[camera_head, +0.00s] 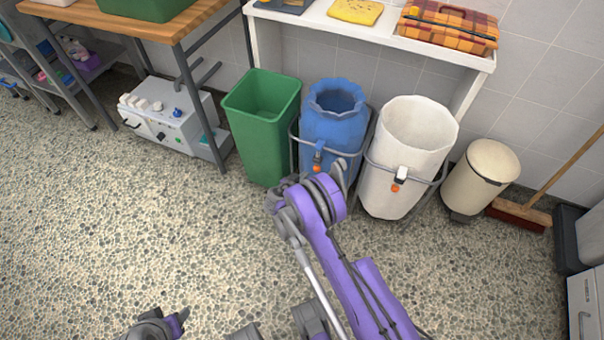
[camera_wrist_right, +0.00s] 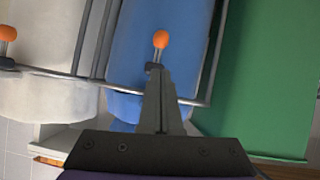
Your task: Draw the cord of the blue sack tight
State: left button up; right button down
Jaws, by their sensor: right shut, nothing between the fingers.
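The blue sack (camera_head: 330,126) stands in a metal frame between the green bin and the white sack, its wavy rim round an open mouth. A cord end with an orange ball (camera_wrist_right: 160,39) and a dark toggle (camera_wrist_right: 153,66) hangs at its front; the ball also shows in the head view (camera_head: 316,170). My right gripper (camera_head: 339,172) is in front of the sack. In the wrist view its fingers (camera_wrist_right: 160,88) are shut and empty, tips close to the toggle; contact cannot be told. My left gripper (camera_head: 178,318) is low at the bottom edge, its jaws unclear.
The green bin (camera_head: 258,135) stands left of the blue sack. The white sack (camera_head: 397,150), with its own orange ball, stands right of it, then a cream pedal bin (camera_head: 480,178) and a broom (camera_head: 520,213). A white shelf (camera_head: 375,30) is above and behind. The floor in front is clear.

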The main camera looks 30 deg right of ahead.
aim_at(317, 168)
pick_arm(q)
jog(key=shift+b+x, duration=0.8)
jog(key=shift+x, duration=0.2)
pick_arm(e)
jog(key=x, duration=1)
pick_arm(q)
jog(key=shift+s+d+f, duration=0.1)
jog(key=shift+s+f, duration=0.05)
jog(key=shift+s, duration=0.05)
jog(key=f+b, duration=0.2)
jog(key=f, duration=0.1)
jog(key=f+b, duration=0.1)
jog(key=b, duration=0.1)
jog(key=shift+w+f, duration=0.25)
pick_arm(e)
notch_tip(317, 168, down, 5)
jog(key=shift+s+r, duration=0.1)
jog(key=shift+s+a, duration=0.1)
jog(key=shift+a, duration=0.05)
